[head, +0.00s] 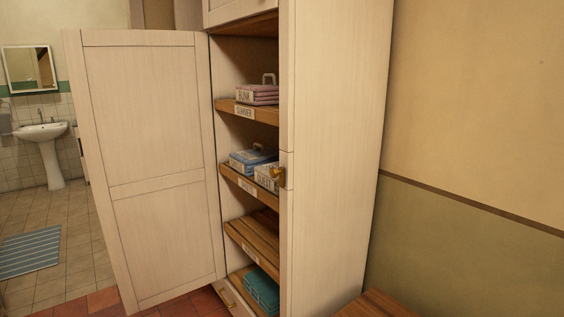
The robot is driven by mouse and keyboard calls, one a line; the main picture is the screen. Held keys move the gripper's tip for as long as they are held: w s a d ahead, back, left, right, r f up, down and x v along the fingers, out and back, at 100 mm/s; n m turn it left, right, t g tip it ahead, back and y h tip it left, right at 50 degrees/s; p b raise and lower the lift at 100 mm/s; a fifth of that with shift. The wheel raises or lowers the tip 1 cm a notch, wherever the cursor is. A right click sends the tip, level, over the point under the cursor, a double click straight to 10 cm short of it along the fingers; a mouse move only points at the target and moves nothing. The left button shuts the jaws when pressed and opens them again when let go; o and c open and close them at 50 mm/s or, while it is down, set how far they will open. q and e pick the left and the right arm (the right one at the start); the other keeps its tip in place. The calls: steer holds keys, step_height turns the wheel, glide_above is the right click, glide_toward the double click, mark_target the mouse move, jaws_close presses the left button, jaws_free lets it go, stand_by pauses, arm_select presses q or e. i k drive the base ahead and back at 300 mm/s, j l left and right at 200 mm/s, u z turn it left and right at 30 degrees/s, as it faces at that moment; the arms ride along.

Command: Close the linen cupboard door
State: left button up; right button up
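The linen cupboard (338,160) is a tall pale wooden cabinet in the middle of the head view. Its left door (155,120) stands wide open, swung out to the left, with a flat two-panel face towards me. The shelves (262,113) show through the opening. Neither of my grippers is in view.
Folded linens in pink (258,95), blue (252,158) and teal (262,291) lie on labelled shelves. A wooden surface (376,304) is at the bottom right, near the cupboard. A sink (45,140) and striped mat (30,252) are at the left. Tiled floor (75,225) lies left of the door.

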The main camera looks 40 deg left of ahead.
mark_target(142, 100)
steer(key=j+z, duration=0.2)
steer(key=j, duration=1.65)
steer(key=j+z, duration=0.1)
steer(key=j, duration=0.9)
steer(key=k+j+z, duration=0.15)
steer(key=j, duration=0.35)
steer(key=j+z, duration=0.1)
steer(key=j, duration=0.4)
steer(key=k+j, duration=0.1)
steer(key=j, duration=0.35)
steer(key=k+j+z, duration=0.15)
steer(key=j, duration=0.35)
steer(key=j+z, duration=0.1)
steer(key=j, duration=0.4)
steer(key=k+j, duration=0.1)
steer(key=j, duration=0.5)
steer(key=j+z, duration=0.1)
steer(key=j, duration=0.5)
steer(key=k+j, duration=0.15)
steer(key=j, duration=0.45)
steer(key=k+j+z, duration=0.5)
steer(key=k+l, duration=0.1)
